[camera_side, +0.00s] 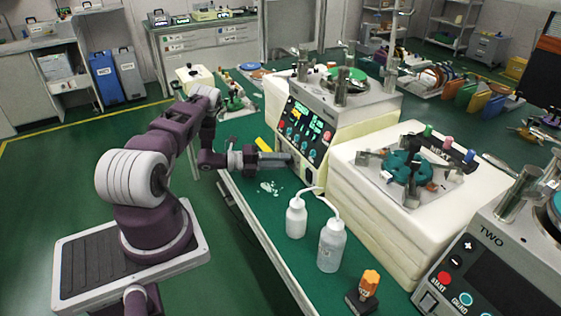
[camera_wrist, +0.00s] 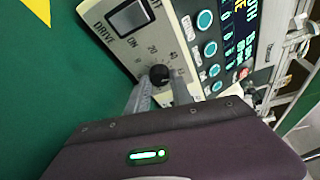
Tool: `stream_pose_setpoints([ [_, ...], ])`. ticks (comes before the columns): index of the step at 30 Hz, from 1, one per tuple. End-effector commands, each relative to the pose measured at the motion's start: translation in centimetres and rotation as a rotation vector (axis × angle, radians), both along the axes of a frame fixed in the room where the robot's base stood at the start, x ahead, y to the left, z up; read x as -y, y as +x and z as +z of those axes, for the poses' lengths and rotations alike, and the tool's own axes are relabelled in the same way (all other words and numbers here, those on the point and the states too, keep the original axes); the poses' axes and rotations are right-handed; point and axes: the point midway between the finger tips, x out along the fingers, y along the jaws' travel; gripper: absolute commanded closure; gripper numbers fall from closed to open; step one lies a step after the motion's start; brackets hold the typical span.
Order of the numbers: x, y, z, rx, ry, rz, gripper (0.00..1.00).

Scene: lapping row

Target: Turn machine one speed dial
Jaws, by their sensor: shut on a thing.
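Machine one (camera_side: 345,105) is the white lapping machine with a lit control panel, in the middle of the side view. Its speed dial (camera_wrist: 159,75) is a small black knob in the wrist view, on a pale panel with a printed scale around it that includes 20 and 40. My gripper (camera_wrist: 162,88) has its two metal fingers on either side of the dial and is shut on it. In the side view my gripper (camera_side: 289,160) reaches the lower part of machine one's front, and the dial is hidden there by the fingers.
A drive rocker switch (camera_wrist: 129,18) and a row of teal buttons (camera_wrist: 207,48) lie close to the dial. Machine two (camera_side: 490,250) is at the lower right.

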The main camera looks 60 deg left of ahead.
Motion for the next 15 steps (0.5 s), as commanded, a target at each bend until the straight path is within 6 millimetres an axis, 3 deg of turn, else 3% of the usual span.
stream_pose_setpoints([
  [15,-0.11,-0.06,-0.16,-0.001,-0.182,0.002,1.00],
])
